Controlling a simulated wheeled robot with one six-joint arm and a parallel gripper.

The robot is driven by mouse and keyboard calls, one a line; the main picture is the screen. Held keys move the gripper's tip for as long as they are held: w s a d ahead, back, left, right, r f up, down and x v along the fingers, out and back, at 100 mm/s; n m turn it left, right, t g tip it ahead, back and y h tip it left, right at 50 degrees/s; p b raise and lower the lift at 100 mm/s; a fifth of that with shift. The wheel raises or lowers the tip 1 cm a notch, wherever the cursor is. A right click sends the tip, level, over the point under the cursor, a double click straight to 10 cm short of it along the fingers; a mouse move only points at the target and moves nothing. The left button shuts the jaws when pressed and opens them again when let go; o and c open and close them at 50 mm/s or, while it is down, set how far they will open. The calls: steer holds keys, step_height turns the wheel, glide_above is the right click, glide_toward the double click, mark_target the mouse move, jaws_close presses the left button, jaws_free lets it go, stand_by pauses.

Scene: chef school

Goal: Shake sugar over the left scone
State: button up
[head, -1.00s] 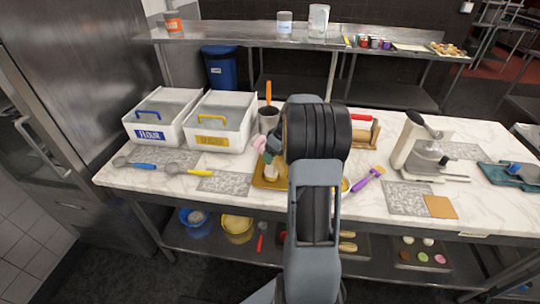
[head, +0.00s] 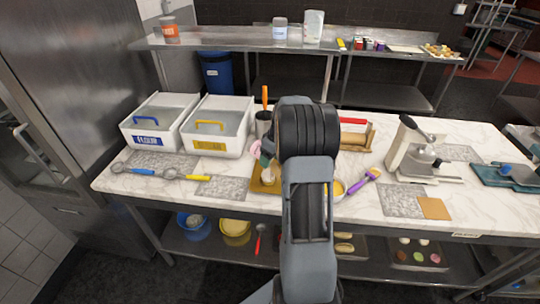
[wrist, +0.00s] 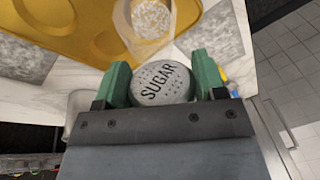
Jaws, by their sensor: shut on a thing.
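My gripper (head: 267,162) has green fingers shut on the sugar shaker (wrist: 162,84). The shaker's grey, holed lid reads SUGAR and faces the wrist camera. Its clear body with white grains reaches away toward the top of the wrist view. The shaker is also partly visible in the head view (head: 269,176), over the golden-yellow tray (head: 258,187). The tray shows in the wrist view (wrist: 75,42) with round recesses. I cannot make out a scone in either view; my arm hides the right part of the tray.
A flour bin (head: 150,142) and a yellow-handled bin (head: 210,147) stand behind left. Scoops (head: 140,171) lie at the left. A purple-handled tool (head: 362,182) lies right of my arm, with a press machine (head: 420,160) farther right. Marble between them is partly clear.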

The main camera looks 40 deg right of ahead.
steer(key=shift+r+g+p, duration=0.5)
steer(key=shift+g+p, duration=0.3)
steer(key=shift+p, duration=0.7)
steer(key=shift+r+g+h+p, duration=0.4)
steer(key=shift+g+p, duration=0.2)
steer(key=shift+p, duration=0.65)
steer(key=g, duration=0.1)
steer(key=r+g, duration=0.1)
steer(key=g, duration=0.1)
steer(key=shift+h, duration=0.4)
steer(key=shift+r+m+g+h, duration=0.3)
steer(key=shift+r+g, duration=0.4)
steer(key=shift+g, duration=0.4)
